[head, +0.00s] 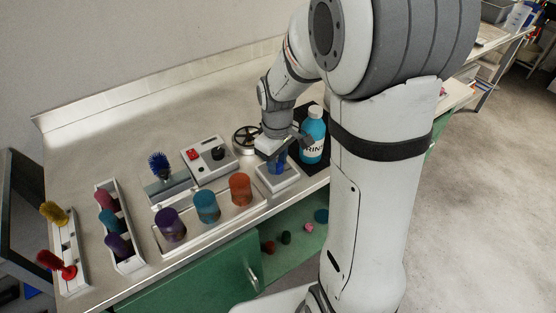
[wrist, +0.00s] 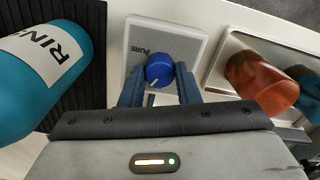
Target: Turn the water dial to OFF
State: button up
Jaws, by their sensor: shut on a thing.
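The water dial (wrist: 158,69) is a round blue knob on a light grey panel (wrist: 178,38), lettered "PURE" upside down in the wrist view. A white pointer line on the dial points toward the lower left there. My gripper (wrist: 160,76) is shut on the dial, one finger on each side. In the head view my gripper (head: 273,151) hangs over the panel (head: 287,180) at the bench's front edge, and the blue dial (head: 278,161) partly shows below it. I cannot read an OFF mark in either view.
A blue rinse bottle (head: 313,135) stands close to the right of the panel on a dark mat. A tray (head: 246,217) with purple, teal and orange cylinders is close on the left. A black wheel (head: 244,140) and a control box (head: 222,172) lie behind.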

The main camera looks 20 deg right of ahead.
jog(key=n, duration=0.5)
jog(key=shift+w+r+n, duration=0.1)
jog(key=shift+n, duration=0.2)
dwell(0.4)
jog(key=o, duration=1)
notch_tip(320, 180, up, 8)
jog(key=shift+f, duration=0.15)
